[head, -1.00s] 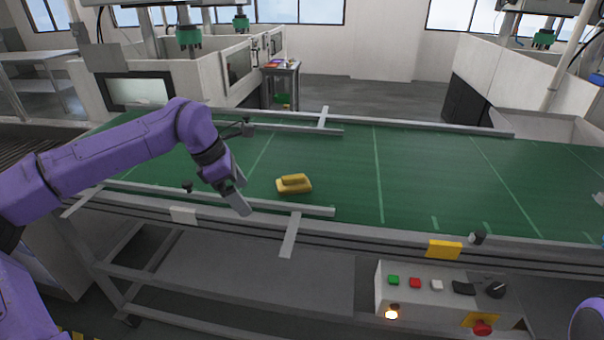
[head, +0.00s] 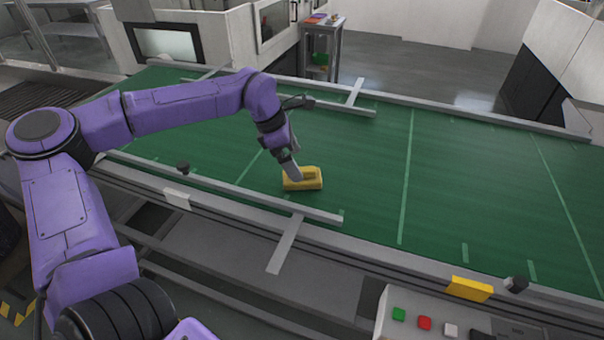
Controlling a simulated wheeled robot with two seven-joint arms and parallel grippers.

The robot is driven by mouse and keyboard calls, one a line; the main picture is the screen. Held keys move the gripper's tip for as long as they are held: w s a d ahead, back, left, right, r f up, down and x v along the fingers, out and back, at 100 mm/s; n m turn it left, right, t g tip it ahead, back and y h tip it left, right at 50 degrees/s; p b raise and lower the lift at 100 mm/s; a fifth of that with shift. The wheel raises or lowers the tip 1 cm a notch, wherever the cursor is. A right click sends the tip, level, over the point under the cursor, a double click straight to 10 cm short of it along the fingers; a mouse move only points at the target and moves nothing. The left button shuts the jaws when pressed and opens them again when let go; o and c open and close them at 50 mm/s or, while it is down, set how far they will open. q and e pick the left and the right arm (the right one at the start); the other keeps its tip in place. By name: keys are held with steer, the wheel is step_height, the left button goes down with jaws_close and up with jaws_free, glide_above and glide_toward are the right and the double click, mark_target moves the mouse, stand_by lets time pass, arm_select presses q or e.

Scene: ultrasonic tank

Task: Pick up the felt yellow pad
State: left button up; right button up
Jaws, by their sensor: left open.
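The felt yellow pad (head: 303,184) lies on the green conveyor belt (head: 365,205), just behind the near guide rail. It has a flat base with a raised handle-like part on top. My left gripper (head: 294,173) comes down over the pad from behind and left, with its fingertips at the pad's raised part. The jaws are open; the fingers overlap the pad in the picture, and whether they touch it I cannot tell. My right gripper is not in view.
A grey guide rail (head: 225,187) runs along the belt's near edge, with a bracket (head: 286,245) crossing it. Another rail (head: 340,105) lies beyond the pad. A control box (head: 430,318) with coloured buttons stands at the front right. The belt right of the pad is clear.

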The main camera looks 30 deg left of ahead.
mark_target(301, 168)
arm_select(q)
steer(key=p+x, duration=0.1)
steer(key=x, duration=0.4)
steer(key=shift+w, duration=0.2)
steer(key=shift+f, duration=0.35)
steer(key=c, duration=1.1)
steer(key=shift+c, duration=0.2)
